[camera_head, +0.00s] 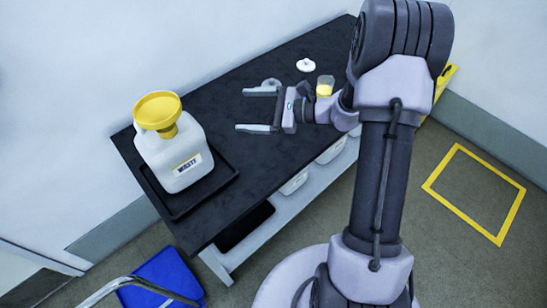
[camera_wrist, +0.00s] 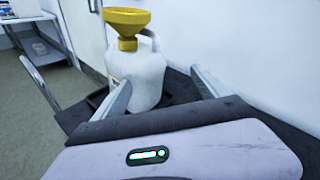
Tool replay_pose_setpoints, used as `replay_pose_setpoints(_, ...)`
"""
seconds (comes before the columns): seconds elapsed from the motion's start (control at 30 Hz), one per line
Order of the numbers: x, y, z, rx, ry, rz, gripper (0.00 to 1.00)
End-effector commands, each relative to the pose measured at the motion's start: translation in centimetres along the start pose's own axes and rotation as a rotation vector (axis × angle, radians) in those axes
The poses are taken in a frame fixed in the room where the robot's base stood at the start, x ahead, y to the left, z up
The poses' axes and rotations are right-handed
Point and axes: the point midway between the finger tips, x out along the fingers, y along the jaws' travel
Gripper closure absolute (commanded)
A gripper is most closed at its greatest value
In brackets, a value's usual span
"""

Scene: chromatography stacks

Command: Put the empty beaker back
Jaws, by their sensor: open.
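My gripper (camera_head: 242,109) is open over the black bench, its two fingers pointing left with nothing between them. A small clear container (camera_head: 325,86) with yellow in it stands on the bench behind my wrist, partly hidden by my arm. I cannot tell whether it is the beaker; it does not look empty. A small grey rounded thing (camera_head: 271,82) shows just behind the far finger, too small to identify. In the wrist view the open fingers frame a white waste jug (camera_wrist: 143,72) some way ahead, not touching it.
The waste jug (camera_head: 174,155) with a yellow funnel (camera_head: 157,108) stands in a black tray (camera_head: 205,194) at the bench's left end. A small white round item (camera_head: 306,65) lies at the back. The middle of the bench (camera_head: 228,125) is clear.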

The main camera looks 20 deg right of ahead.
Motion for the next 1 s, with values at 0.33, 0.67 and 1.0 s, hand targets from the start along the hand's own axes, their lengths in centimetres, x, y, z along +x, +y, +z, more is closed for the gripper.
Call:
replay_pose_setpoints(0.33,-8.2,19.9,17.0,-1.106,0.504,0.755,0.15)
replay_pose_setpoints(0.67,-13.4,20.7,18.0,-1.544,0.731,0.768,0.15)
replay_pose_setpoints(1.0,-13.3,20.7,18.0,-1.539,0.729,0.768,0.15)
